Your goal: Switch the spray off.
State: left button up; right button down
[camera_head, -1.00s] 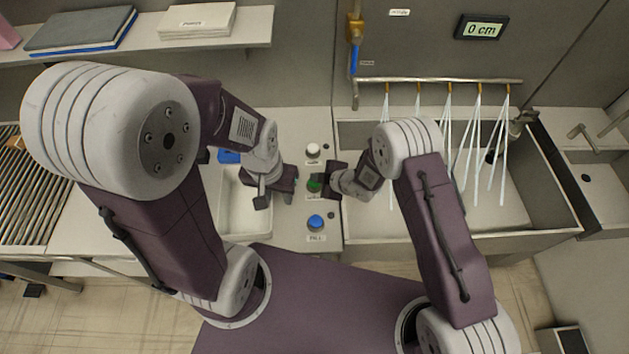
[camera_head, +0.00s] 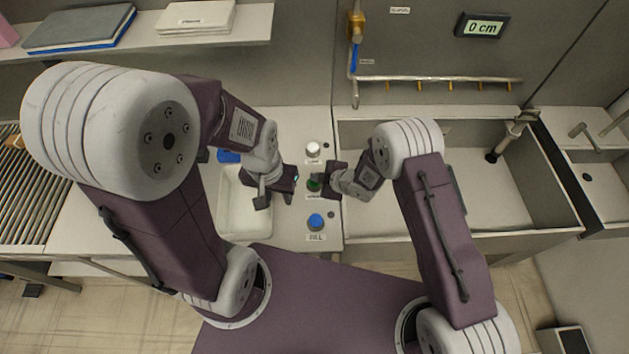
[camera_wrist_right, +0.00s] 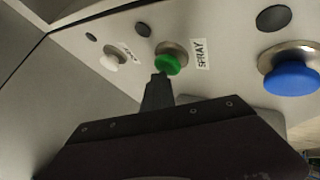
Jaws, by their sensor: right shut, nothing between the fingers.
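The green spray button (camera_head: 313,185) sits on the counter panel between a white and a blue button. In the right wrist view the green button (camera_wrist_right: 168,64) stands on a metal collar beside a SPRAY label (camera_wrist_right: 201,54). My right gripper (camera_head: 323,180) is shut and empty; its tip (camera_wrist_right: 160,78) is right at the green button's near edge, and I cannot tell whether they touch. The spray bar (camera_head: 440,80) over the sink shows no water streams. My left gripper (camera_head: 276,202) is over the small white basin, its fingers apart and empty.
The white button (camera_head: 312,149) and the blue FILL button (camera_head: 316,221) flank the green one. The large sink (camera_head: 470,243) lies to the right, empty. A wall display (camera_head: 482,26) reads 0 cm. A roller conveyor (camera_head: 25,200) is at the far left.

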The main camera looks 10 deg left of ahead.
dwell(0.4)
jog(key=shift+r, duration=0.2)
notch_tip(320, 180, up, 6)
jog(key=p, duration=0.4)
jog(key=shift+r+p, duration=0.15)
jog(key=shift+p, duration=0.2)
